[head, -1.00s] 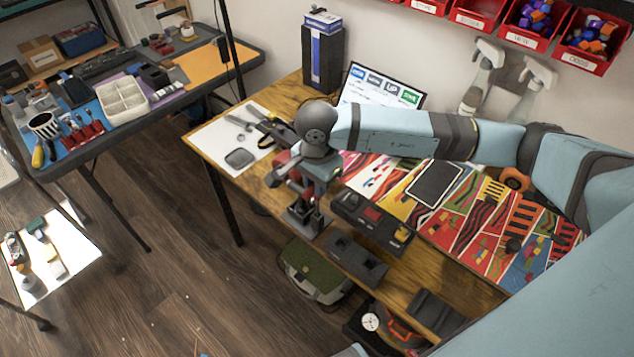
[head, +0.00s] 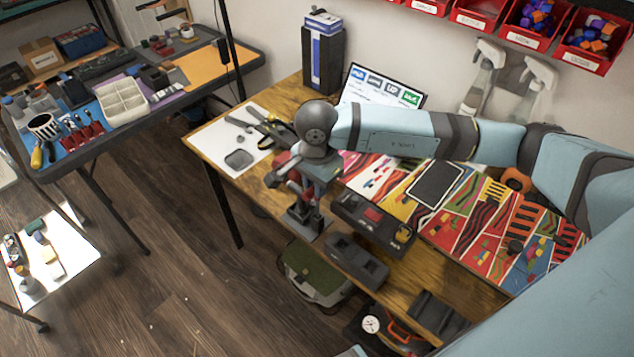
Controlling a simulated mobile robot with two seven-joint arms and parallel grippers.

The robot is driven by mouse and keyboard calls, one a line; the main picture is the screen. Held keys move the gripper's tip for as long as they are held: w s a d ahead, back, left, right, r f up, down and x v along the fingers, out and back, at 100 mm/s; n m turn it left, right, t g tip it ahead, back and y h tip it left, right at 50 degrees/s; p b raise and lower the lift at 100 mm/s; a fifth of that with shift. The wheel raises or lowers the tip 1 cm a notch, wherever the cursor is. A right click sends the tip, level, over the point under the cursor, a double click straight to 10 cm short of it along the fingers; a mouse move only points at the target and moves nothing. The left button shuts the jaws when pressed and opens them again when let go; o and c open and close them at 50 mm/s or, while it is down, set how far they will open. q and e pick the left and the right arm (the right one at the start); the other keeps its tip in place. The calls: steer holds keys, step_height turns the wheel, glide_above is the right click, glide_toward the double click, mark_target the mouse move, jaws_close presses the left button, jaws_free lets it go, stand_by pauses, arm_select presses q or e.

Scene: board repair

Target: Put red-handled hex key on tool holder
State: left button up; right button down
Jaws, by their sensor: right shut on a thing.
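My right gripper (head: 304,222) points down at the front edge of the wooden table, low over a small grey block-like piece (head: 309,232) there. This piece could be the tool holder, but I cannot tell for sure. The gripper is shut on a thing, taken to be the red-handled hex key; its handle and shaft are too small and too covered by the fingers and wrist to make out. Whether the thing touches the grey piece is hidden. My left gripper is not in view.
A dark case with a red part (head: 372,216) and a dark two-slot block (head: 356,261) lie right of the gripper. A white mat with tools (head: 212,146) lies to the left. A black tablet (head: 435,185) rests on the colourful mat. A laptop (head: 382,88) stands behind my arm.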

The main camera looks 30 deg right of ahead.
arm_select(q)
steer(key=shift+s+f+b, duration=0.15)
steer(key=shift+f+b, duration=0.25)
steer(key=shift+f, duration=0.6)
arm_select(e)
steer(key=shift+f, duration=0.4)
steer(key=c, duration=0.9)
jaws_free()
steer(key=shift+c, duration=1.3)
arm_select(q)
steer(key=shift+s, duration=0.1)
arm_select(e)
steer(key=shift+r, duration=0.15)
steer(key=shift+r+p, duration=1.3)
steer(key=shift+r, duration=1.35)
steer(key=shift+r+p, duration=0.45)
steer(key=shift+r, duration=0.7)
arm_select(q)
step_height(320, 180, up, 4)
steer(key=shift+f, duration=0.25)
